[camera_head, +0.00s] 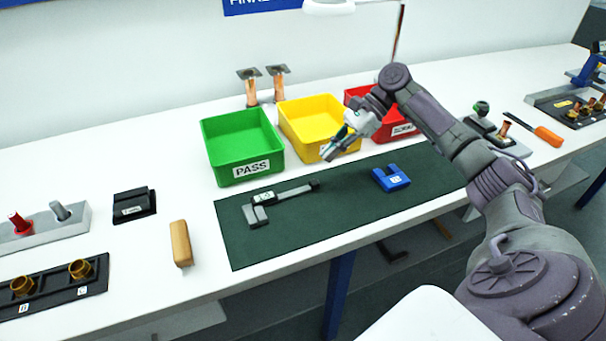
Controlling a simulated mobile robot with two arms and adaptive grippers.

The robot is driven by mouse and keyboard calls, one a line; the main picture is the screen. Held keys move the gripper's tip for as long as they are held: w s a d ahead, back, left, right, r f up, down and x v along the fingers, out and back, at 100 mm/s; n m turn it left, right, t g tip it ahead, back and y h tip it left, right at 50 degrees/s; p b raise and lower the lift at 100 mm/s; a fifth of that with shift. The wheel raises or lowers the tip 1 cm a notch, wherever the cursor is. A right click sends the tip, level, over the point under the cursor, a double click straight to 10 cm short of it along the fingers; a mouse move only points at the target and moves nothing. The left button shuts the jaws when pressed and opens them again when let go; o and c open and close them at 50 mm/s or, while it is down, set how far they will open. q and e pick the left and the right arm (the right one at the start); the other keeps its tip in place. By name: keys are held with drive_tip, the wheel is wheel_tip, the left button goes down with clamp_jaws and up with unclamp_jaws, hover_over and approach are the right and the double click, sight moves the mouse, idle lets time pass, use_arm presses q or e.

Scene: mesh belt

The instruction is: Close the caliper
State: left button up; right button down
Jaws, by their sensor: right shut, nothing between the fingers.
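The caliper (290,193) lies on the dark green mat (300,225). Its grey jaws and small display are at the left end, and its beam runs to the right and away. The jaws look close together, but I cannot tell whether a gap is left. My right gripper (331,156) is shut and empty, above the back edge of the mat in front of the yellow bin, apart from the caliper and to its upper right. My left gripper is not in view.
Green (241,146), yellow (303,117) and red (357,94) bins stand behind the mat. A blue block (391,178) lies on the mat's right part. A tan block (181,243) and a black holder (134,205) are left of the mat. An orange-handled tool (547,136) lies far right.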

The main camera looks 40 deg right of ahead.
drive_tip(key=p, duration=0.1)
approach(281, 196)
drive_tip(key=f, duration=0.1)
drive_tip(key=a+f, duration=0.2)
drive_tip(key=f, duration=0.1)
drive_tip(key=shift+w+a, duration=0.1)
drive_tip(key=shift+w, duration=0.15)
drive_tip(key=shift+w+a+r+p, duration=0.15)
drive_tip(key=shift+a+p, duration=0.1)
drive_tip(key=shift+a, duration=0.25)
drive_tip(key=shift+w+a+f+p, duration=0.1)
drive_tip(key=shift+a+p, duration=0.1)
drive_tip(key=shift+a, duration=0.35)
drive_tip(key=shift+w+a, duration=0.15)
drive_tip(key=shift+a, duration=0.5)
drive_tip(key=p, duration=0.1)
drive_tip(key=a+p, duration=0.1)
drive_tip(key=p, duration=0.1)
drive_tip(key=shift+w+a+r+p, duration=0.1)
drive_tip(key=shift+a+r+p, duration=0.05)
drive_tip(key=shift+r+p, duration=0.15)
drive_tip(key=shift+a+f, duration=0.15)
drive_tip(key=shift+f, duration=0.25)
